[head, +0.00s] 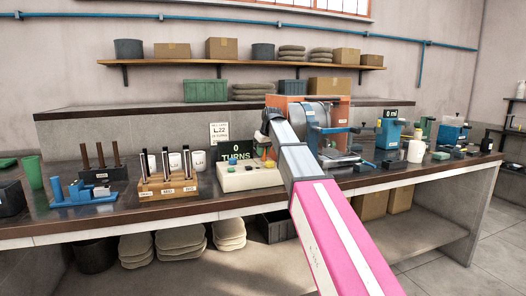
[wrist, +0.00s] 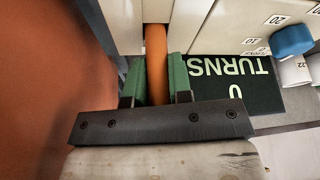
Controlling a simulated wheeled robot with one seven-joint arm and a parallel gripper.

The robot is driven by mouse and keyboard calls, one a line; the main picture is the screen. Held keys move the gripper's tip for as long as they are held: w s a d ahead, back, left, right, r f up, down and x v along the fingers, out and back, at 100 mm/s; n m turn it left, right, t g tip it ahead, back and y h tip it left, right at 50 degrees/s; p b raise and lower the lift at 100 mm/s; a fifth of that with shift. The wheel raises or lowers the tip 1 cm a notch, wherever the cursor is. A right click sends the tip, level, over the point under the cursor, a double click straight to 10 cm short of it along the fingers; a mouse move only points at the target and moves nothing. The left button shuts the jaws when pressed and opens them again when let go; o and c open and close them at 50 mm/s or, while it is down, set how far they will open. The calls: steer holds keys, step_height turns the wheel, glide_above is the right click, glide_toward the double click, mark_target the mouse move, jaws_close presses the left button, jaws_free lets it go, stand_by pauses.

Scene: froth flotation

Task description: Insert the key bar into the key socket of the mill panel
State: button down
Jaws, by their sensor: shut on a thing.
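An orange bar (wrist: 155,50), which I take for the key bar, stands out between the green finger pads of my gripper (wrist: 155,85) in the wrist view. My gripper is shut on it. The bar runs toward cream surfaces of the mill panel (wrist: 225,25) at the top; its far end is out of view, so I cannot tell whether it is in the socket. In the head view the cream panel (head: 250,178) sits on the bench, beside the end of my arm. My fingers, the bar and the key socket cannot be made out there.
The TURNS display (head: 237,151) behind the panel reads 0; it is upside down in the wrist view (wrist: 235,75). The orange mill housing (head: 290,101) and its drum stand close behind. A wooden rack with rods (head: 167,185) is left of the panel. A blue knob (wrist: 292,41) is nearby.

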steer(key=shift+f, duration=0.95)
stand_by(1.4)
steer(key=c, duration=0.9)
jaws_free()
steer(key=shift+c, duration=0.2)
steer(key=shift+s, duration=0.1)
